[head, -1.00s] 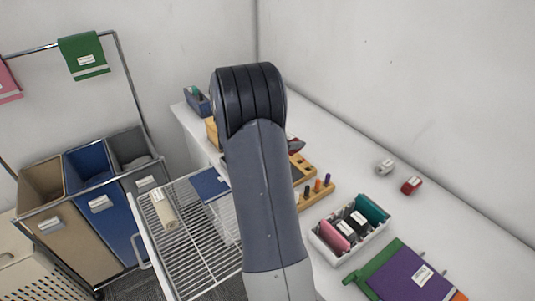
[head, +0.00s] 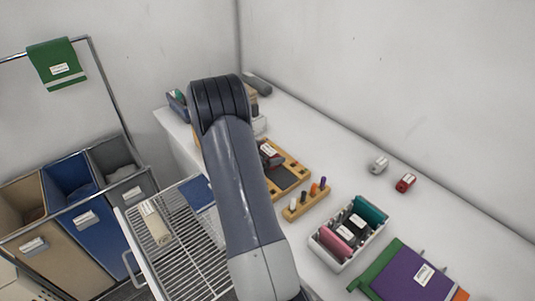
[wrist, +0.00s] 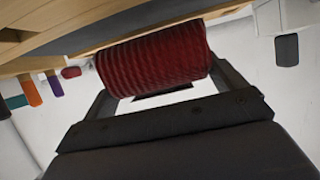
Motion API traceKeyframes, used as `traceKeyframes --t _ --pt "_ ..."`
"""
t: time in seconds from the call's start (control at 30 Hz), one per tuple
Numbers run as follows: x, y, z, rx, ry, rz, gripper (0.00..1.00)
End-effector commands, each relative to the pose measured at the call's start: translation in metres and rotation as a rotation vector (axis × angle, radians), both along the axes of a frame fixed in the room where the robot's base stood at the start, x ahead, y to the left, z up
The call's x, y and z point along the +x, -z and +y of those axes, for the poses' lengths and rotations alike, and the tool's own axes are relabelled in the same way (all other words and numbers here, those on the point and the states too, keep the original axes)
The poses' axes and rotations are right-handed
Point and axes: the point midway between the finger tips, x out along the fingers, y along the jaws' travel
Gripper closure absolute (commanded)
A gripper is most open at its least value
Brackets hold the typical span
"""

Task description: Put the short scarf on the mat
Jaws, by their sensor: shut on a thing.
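My gripper (wrist: 165,85) is shut on a dark red ribbed roll (wrist: 152,58), which looks like a rolled knitted scarf. The roll lies across between the two fingers. In the head view my arm hides the gripper, and a red piece with a white label (head: 270,152) shows beside the arm over the wooden tray. Two flat pieces could be the mat: a dark grey one (head: 288,177) in the wooden tray, and a blue one (head: 197,193) on the wire rack, partly hidden by my arm. I cannot tell which is the mat.
The wooden tray (head: 303,175) and a peg block (head: 306,204) stand on the white counter. A white bin (head: 340,262) with coloured pieces is in front. A cream roll (head: 154,222) lies on the rack. A green cloth (head: 56,64) hangs at left.

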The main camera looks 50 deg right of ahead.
Motion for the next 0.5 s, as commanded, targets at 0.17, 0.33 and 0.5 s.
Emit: traceKeyframes --t 0.17,0.33,0.5 --pt "0.0 0.012 0.0 0.0 0.0 0.0 0.39" --pt "0.0 0.012 0.0 -0.001 -0.001 -0.001 0.39" --pt "0.0 0.016 0.0 -0.001 0.0 0.0 0.39"
